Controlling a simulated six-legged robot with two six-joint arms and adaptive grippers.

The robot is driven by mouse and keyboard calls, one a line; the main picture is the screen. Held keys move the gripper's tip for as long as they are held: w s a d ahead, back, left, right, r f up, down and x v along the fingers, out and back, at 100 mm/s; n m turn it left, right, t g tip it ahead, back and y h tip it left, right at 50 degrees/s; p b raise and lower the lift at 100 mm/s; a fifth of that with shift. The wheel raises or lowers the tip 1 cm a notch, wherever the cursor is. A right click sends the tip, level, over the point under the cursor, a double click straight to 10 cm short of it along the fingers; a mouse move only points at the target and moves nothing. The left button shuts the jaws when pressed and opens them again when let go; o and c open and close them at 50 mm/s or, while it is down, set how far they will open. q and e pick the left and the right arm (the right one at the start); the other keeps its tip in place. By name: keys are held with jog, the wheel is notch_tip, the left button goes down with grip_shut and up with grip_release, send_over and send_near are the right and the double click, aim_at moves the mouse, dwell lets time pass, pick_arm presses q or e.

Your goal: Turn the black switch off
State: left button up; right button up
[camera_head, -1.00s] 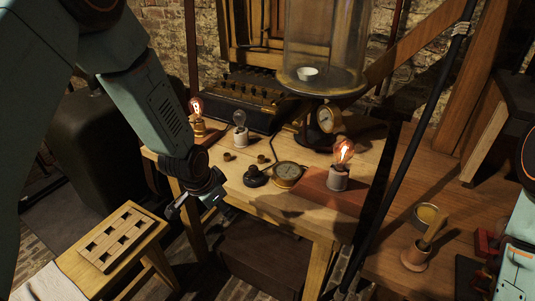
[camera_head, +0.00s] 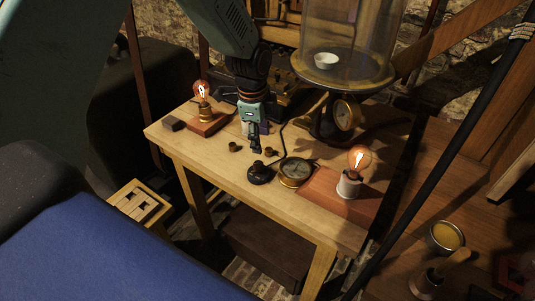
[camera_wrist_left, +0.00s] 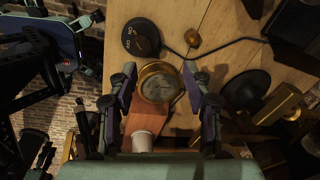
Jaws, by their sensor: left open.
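The black switch (camera_head: 260,174) is a round black base with a raised knob, near the front middle of the wooden table (camera_head: 215,165). In the left wrist view the switch (camera_wrist_left: 141,37) lies at the top, with pale lettering on its dark face; I cannot read its position. My left gripper (camera_head: 255,147) is above the table, just behind and above the switch, pointing down. In the left wrist view its open fingers (camera_wrist_left: 159,70) are spread with nothing held; the switch is beyond the fingertips. My right gripper is out of view.
A brass gauge (camera_head: 295,171) sits right of the switch. A lit bulb (camera_head: 359,160) on a red-brown board and another lit bulb (camera_head: 202,91) stand on the table. Small brass knobs (camera_head: 271,152) lie near the gripper. A glass jar (camera_head: 347,45) stands behind.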

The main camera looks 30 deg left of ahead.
aim_at(258, 163)
pick_arm(q)
jog(key=m, duration=0.1)
jog(key=s+m+g, duration=0.1)
jog(key=m, duration=0.1)
jog(key=shift+s+d+r+g, duration=0.15)
jog(key=shift+d+r+g, duration=0.1)
jog(key=shift+d+g, duration=0.05)
jog(key=shift+s+a+f+m, duration=0.2)
jog(key=shift+s+a+m, duration=0.1)
jog(key=shift+s+a, duration=0.05)
notch_tip(258, 163, down, 7)
jog(key=shift+w+d+r+b, duration=0.1)
jog(key=shift+d+b, duration=0.05)
jog(key=shift+b, duration=0.2)
jog(key=shift+f, duration=0.35)
jog(key=shift+d, duration=0.15)
jog(key=shift+a, duration=0.2)
jog(key=c, duration=0.5)
grip_shut()
